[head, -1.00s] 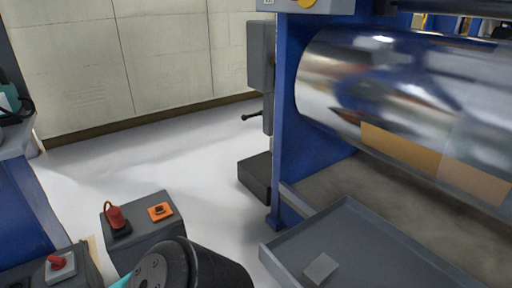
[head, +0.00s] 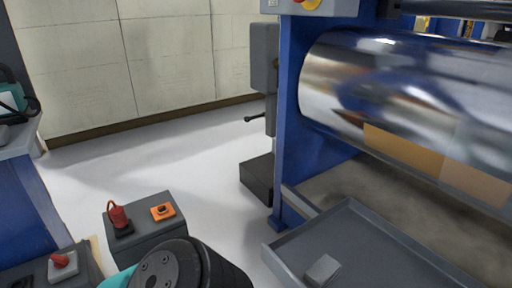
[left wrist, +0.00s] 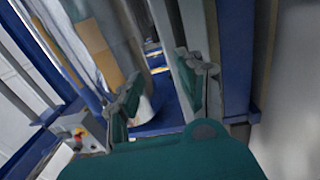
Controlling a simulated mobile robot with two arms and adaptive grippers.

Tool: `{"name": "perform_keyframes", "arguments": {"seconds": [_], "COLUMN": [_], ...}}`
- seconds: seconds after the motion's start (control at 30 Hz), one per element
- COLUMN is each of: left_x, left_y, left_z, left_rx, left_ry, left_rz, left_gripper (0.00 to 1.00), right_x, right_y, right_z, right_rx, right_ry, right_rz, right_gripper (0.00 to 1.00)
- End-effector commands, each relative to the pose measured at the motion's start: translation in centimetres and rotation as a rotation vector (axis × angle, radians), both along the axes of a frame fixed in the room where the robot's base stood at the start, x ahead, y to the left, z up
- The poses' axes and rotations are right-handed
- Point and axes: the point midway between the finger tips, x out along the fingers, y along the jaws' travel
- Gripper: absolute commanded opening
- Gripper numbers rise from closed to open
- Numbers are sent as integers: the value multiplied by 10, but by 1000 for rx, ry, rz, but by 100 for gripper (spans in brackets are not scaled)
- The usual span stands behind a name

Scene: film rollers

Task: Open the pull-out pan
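A shallow grey metal pan (head: 348,224) with a raised rim sits low at the bottom right of the head view, under the large shiny roller (head: 405,95). Its near right part is cut off by the picture edge. A small grey block (head: 323,270) shows at its near left part. My left gripper (left wrist: 162,88) shows in the left wrist view with its two teal fingers apart and nothing visible between them. The pan cannot be made out in that view. My right gripper is not in view.
A blue machine post (head: 289,120) stands left of the roller, with a dark box (head: 257,178) at its foot. A grey pedestal (head: 150,230) with a red control and an orange one stands at the lower left. White floor (head: 190,150) is clear between them.

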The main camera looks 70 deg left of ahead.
Motion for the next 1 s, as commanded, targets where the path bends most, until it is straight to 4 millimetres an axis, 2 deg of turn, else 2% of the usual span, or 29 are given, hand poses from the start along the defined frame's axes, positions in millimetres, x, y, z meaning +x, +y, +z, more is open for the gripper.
{"name": "perform_keyframes", "arguments": {"seconds": [1.0], "left_x": [-69], "left_y": [-16], "left_z": [-15], "left_rx": [-2], "left_ry": [4], "left_rz": [-1], "left_gripper": [38], "right_x": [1], "right_y": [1], "right_z": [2], "right_rx": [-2], "right_ry": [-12], "right_rz": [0], "right_gripper": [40]}}
